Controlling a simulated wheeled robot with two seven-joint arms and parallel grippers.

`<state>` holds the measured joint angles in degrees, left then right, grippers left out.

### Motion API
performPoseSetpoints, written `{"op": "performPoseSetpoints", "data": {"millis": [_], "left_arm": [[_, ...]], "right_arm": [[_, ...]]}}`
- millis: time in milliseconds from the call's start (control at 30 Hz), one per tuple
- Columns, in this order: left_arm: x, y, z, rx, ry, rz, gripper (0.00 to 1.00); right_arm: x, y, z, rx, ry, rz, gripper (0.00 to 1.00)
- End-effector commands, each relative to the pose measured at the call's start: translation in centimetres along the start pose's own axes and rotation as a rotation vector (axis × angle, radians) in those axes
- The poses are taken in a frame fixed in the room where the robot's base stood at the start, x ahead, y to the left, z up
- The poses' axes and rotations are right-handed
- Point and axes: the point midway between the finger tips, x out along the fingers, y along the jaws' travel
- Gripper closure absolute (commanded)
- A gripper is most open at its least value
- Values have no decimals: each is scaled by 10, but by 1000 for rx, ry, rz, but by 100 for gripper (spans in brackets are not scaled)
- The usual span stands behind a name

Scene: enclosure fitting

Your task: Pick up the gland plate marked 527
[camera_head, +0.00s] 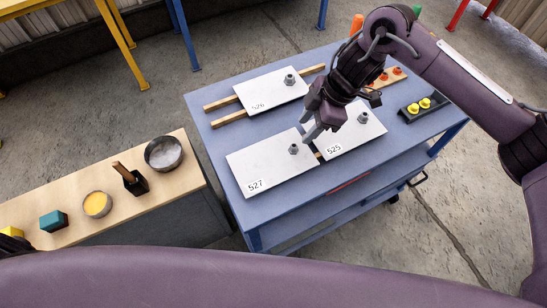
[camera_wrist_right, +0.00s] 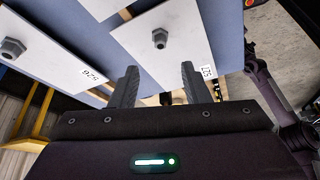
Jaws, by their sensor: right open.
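The gland plate marked 527 (camera_head: 262,168) is a white rectangular plate with a grey gland fitting (camera_head: 293,149), lying at the front left of the blue table. My right gripper (camera_head: 308,126) is above the table near the far right corner of this plate, close to plate 525 (camera_head: 345,138). In the right wrist view its two fingers (camera_wrist_right: 157,86) are apart with nothing held between them.
Plate 526 (camera_head: 262,95) lies on wooden strips (camera_head: 222,103) at the back left. A black block with yellow fittings (camera_head: 423,106) sits at the table's right. A wooden bench (camera_head: 120,212) at the left holds a bowl (camera_head: 163,153) and other items.

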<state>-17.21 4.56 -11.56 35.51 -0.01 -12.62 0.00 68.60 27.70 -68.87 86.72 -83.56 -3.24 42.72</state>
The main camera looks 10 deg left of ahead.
Motion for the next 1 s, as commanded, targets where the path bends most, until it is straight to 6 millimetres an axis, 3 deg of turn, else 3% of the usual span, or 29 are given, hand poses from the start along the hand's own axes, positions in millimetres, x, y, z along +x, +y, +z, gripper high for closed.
{"op": "performPoseSetpoints", "data": {"millis": [200,533,833,1000], "left_arm": [[0,0,0,-1,0,0,64],[-16,-1,-2,-2,1,-1,64],[-16,-1,-2,-3,1,-1,64],[-16,-1,-2,-3,1,-1,64]], "right_arm": [[24,-2,1,3,0,-7,58],[67,-2,5,2,-2,-5,58],[75,-1,5,0,-2,-1,58],[75,-1,5,0,-2,-1,77]]}}
